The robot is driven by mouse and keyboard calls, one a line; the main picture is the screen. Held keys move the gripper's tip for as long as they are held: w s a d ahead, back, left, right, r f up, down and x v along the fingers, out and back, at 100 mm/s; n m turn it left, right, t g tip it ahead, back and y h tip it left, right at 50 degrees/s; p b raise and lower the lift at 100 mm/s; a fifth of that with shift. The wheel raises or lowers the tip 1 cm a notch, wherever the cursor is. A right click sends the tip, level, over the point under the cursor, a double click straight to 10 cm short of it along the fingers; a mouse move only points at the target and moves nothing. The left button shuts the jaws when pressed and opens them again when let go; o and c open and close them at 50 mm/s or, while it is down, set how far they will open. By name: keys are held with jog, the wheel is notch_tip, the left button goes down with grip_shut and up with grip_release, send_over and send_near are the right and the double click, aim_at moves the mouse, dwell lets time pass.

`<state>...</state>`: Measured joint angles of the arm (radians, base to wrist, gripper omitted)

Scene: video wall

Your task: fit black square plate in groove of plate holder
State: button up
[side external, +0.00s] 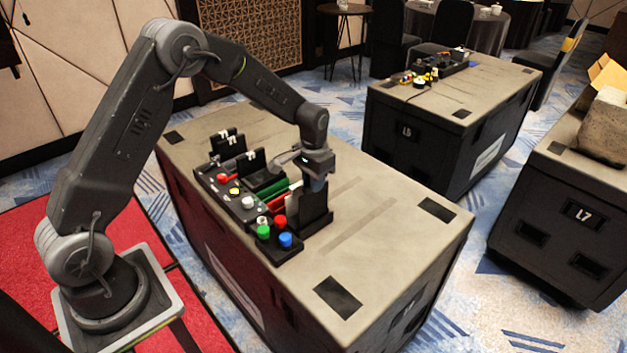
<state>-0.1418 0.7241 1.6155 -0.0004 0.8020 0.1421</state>
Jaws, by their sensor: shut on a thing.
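My gripper (317,184) points down over the right end of the task board on the near case. It is shut on a black square plate (314,203), which hangs upright below the fingers. The plate's lower edge is at or just above a dark base (310,226) next to the board. This base may be the plate holder; its groove cannot be made out, and I cannot tell whether the plate is in it. Two more black upright plates with white marks, a nearer one (251,162) and a farther one (222,146), stand along the board's left part.
The task board (236,205) carries green and red strips and several knobs, with green (264,232), red (280,222) and blue (285,240) buttons at its near end. The case top (390,225) is clear to the right. Another case (470,85) stands behind.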

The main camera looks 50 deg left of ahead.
jog(key=shift+f, duration=1.95)
dwell(1.6)
jog(key=o, duration=1)
jog(key=shift+o, duration=0.2)
jog(key=shift+r, duration=0.1)
jog(key=shift+r, duration=3.9)
